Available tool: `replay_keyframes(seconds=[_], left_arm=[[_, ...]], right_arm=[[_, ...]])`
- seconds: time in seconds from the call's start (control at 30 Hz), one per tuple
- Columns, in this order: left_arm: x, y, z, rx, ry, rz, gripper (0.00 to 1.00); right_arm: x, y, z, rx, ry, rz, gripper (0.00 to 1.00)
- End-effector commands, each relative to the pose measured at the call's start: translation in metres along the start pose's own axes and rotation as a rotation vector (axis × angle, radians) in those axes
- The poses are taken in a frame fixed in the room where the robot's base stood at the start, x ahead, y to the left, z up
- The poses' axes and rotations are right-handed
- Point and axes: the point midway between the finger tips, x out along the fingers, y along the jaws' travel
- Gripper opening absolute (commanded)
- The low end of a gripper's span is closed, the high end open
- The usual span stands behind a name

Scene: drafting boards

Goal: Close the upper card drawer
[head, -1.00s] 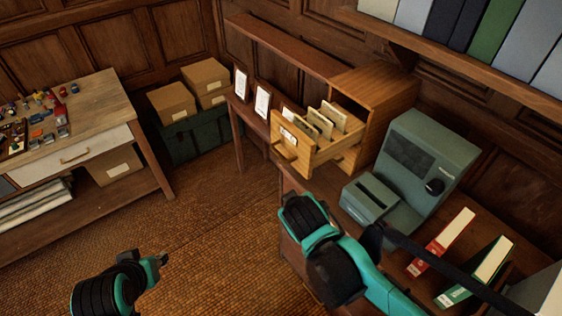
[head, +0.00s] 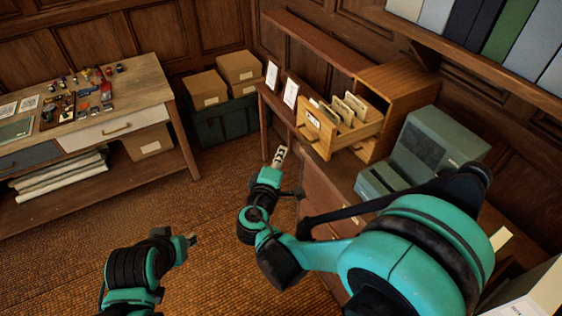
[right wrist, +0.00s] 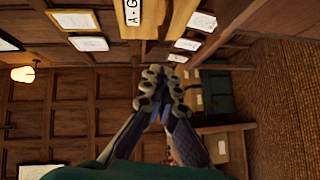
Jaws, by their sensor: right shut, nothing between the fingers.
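The wooden card cabinet (head: 402,88) stands on the desk along the right wall. Its upper card drawer (head: 316,126) is pulled out towards the left, with several dividers and cards upright in it. In the right wrist view, the drawer's labelled front (right wrist: 155,16) shows at the top, marked A-G. My right gripper (head: 280,154) is shut and empty, below and left of the drawer front in the head view, apart from it. Its fingertips meet in the right wrist view (right wrist: 160,76). My left gripper (head: 191,240) is low over the floor, far from the drawer; its fingers are too small to read.
A grey-green machine (head: 432,145) stands right of the cabinet, partly hidden by my right arm. White framed cards (head: 290,92) stand left of the drawer. Storage boxes (head: 240,68) sit at the back. A side table (head: 150,82) is at left; the floor between is clear.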

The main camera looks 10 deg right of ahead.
Motion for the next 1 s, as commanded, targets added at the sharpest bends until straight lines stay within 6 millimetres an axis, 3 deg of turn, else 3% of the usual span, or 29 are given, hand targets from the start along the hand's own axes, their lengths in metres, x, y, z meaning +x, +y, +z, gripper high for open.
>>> replay_keyframes(seconds=[0.2, 0.4, 1.0], left_arm=[[0.008, 0.0, 0.005, 0.0, 0.0, 0.0, 0.31], [0.012, 0.0, 0.009, 0.0, 0.0, 0.0, 0.31], [0.014, 0.0, 0.01, 0.0, 0.0, 0.0, 0.31]], right_arm=[[0.049, -0.002, 0.002, 0.001, -0.004, 0.0, 0.0], [0.071, -0.001, 0.021, 0.002, -0.004, -0.001, 0.0], [0.08, 0.0, 0.029, 0.001, 0.0, -0.001, 0.0]])
